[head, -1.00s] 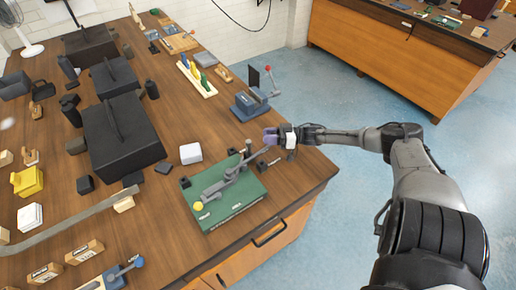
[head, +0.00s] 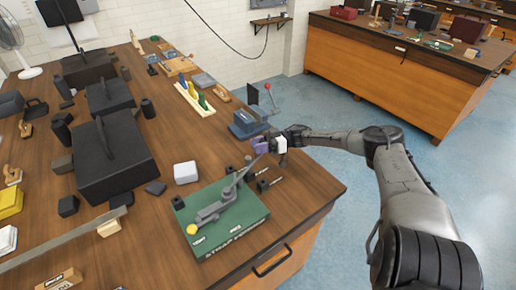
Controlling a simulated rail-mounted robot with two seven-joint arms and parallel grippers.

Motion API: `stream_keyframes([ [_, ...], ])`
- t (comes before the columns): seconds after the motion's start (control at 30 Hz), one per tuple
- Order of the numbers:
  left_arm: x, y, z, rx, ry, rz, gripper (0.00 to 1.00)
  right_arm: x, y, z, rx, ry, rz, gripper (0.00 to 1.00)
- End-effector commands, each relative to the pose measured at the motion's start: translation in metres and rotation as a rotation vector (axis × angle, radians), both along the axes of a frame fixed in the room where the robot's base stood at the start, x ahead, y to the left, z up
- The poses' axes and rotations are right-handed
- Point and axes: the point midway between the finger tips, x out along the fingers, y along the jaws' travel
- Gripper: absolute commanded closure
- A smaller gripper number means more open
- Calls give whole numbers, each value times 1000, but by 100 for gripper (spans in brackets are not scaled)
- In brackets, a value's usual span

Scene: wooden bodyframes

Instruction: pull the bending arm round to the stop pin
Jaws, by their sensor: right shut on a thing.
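The strap bender has a green base (head: 250,220) lying on the near right part of the wooden bench. Its grey bending arm (head: 229,193) slants up and right across the base, its far end rising past the back edge. A yellow knob (head: 192,229) sits at the base's left front corner. My right gripper (head: 259,148), with purple fingers, is shut on the far end of the bending arm, which the fingers partly hide. Small dark blocks (head: 263,186) stand by the base's right back side; I cannot tell which part is the stop pin. My left gripper is out of view.
A white block (head: 185,172) lies behind the base. A blue-grey device with a red-knobbed lever (head: 247,124) stands just beyond my right gripper. Large black blocks (head: 112,160) fill the bench's left. The bench's right front corner is mostly clear.

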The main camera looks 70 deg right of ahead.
Motion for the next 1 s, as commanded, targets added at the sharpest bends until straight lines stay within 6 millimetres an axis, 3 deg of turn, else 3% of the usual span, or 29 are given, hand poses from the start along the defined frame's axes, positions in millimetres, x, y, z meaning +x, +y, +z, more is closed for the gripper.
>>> stream_keyframes([
  [0.23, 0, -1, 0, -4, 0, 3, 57, 0, 0, -1, -1, 2, -2, 100],
  [0.27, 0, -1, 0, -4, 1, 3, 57, 0, 0, -1, -1, 2, -2, 66],
  [0.5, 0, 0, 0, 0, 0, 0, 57, 0, 0, -1, 0, 2, -2, 43],
  [0.8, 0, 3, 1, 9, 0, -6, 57, -2, -2, 0, -1, 2, -2, 42],
  [1.0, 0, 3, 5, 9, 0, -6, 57, -20, -18, 0, -2, 6, -4, 42],
])
